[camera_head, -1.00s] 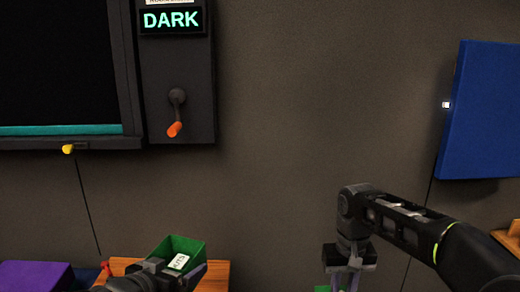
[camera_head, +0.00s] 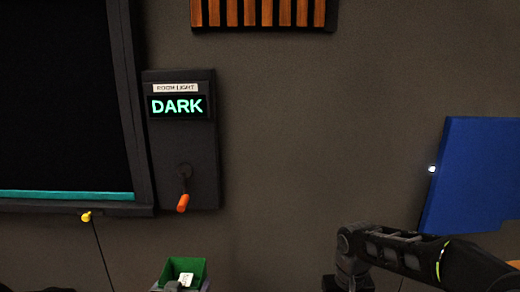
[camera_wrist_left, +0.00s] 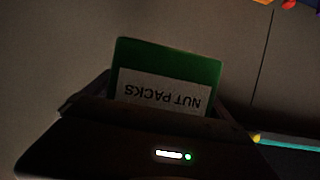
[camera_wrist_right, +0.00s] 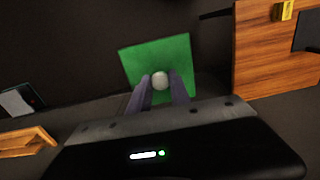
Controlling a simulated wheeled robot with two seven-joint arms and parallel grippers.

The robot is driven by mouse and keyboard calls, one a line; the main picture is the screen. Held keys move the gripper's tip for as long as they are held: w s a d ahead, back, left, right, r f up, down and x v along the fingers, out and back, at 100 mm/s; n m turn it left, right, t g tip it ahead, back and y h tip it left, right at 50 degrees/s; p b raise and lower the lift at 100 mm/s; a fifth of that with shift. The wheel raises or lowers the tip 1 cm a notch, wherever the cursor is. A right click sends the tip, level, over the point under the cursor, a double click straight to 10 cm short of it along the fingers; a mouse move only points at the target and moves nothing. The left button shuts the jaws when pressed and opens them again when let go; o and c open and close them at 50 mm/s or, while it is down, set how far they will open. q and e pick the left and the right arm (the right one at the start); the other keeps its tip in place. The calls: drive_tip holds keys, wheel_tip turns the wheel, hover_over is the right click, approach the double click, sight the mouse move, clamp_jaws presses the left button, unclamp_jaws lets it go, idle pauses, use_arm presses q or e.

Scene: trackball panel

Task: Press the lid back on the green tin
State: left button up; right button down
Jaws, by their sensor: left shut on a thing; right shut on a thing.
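The green tin (camera_head: 187,266) with a white label shows at the bottom of the head view. In the left wrist view the tin (camera_wrist_left: 170,55) fills the middle, its label reading NUT PACKS upside down. My left gripper (camera_wrist_left: 160,100) is shut on the tin, a finger on each side. In the right wrist view my right gripper (camera_wrist_right: 160,84) is shut on the pale round knob of the square green lid (camera_wrist_right: 184,52). The lid is apart from the tin. In the head view the lid and my right fingers are below the frame.
The wall carries a room light panel (camera_head: 207,135) reading DARK, with an orange-tipped lever (camera_head: 183,202). A dark board (camera_head: 60,110) hangs left, a blue panel (camera_head: 480,175) right. Wooden furniture (camera_wrist_right: 270,60) stands at the right in the right wrist view.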

use_arm(q)
drive_tip(key=shift+a, duration=0.1)
use_arm(e)
drive_tip(key=shift+r, duration=0.1)
idle(0.5)
use_arm(q)
drive_tip(key=s+d+f+m+g+h, duration=0.1)
drive_tip(key=s+d+f+m+h, duration=0.2)
drive_tip(key=d, duration=0.4)
drive_tip(key=s+d+f+m+g+h, duration=0.2)
drive_tip(key=s+d+f+m+h, duration=0.1)
drive_tip(key=s+d, duration=0.4)
drive_tip(key=d+m+h, duration=0.1)
drive_tip(key=h, duration=0.1)
drive_tip(key=shift+s+d+f+m+h, duration=0.25)
drive_tip(key=shift+s+f+m+h, duration=0.05)
drive_tip(key=shift+m, duration=0.1)
